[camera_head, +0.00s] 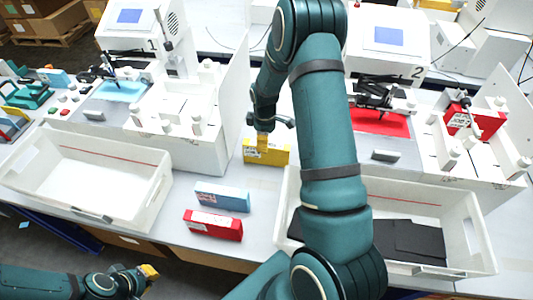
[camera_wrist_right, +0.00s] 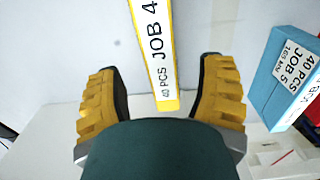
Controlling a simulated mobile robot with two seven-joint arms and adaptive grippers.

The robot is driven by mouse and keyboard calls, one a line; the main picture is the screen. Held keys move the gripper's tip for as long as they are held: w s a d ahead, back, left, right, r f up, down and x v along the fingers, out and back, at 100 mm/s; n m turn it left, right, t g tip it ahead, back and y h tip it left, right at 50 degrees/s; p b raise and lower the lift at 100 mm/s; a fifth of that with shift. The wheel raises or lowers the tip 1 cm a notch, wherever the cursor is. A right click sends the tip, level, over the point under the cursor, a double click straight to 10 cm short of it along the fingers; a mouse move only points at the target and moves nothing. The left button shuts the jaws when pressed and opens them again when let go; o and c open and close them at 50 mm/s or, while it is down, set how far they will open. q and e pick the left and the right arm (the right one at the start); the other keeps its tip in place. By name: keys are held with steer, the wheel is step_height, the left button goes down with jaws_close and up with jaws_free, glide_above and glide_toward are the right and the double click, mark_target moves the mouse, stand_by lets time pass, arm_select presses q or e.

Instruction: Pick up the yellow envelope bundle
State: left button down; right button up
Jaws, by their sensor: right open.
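The yellow envelope bundle (camera_head: 266,152) lies on the table between the two plotter stations. In the wrist view its white label (camera_wrist_right: 150,40) reads "40 PCS JOB 4". My right gripper (camera_head: 263,138) is over the bundle, pointing down. In the wrist view its two yellow-padded fingers (camera_wrist_right: 160,100) are open, with the near end of the bundle between them and gaps on both sides. I cannot tell the remaining height above it. My left gripper (camera_head: 146,275) is low at the left, away from the bundle; its jaw opening is unclear.
A blue bundle (camera_head: 222,196) and a red bundle (camera_head: 213,224) lie in front of the yellow one. The blue one also shows in the wrist view (camera_wrist_right: 284,80). White bins stand left (camera_head: 45,195) and right (camera_head: 470,255). Plotter station 1 (camera_head: 185,145) is left of the yellow bundle.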

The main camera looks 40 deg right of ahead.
steer(key=shift+s+f, duration=0.1)
steer(key=shift+f, duration=3)
jaws_close()
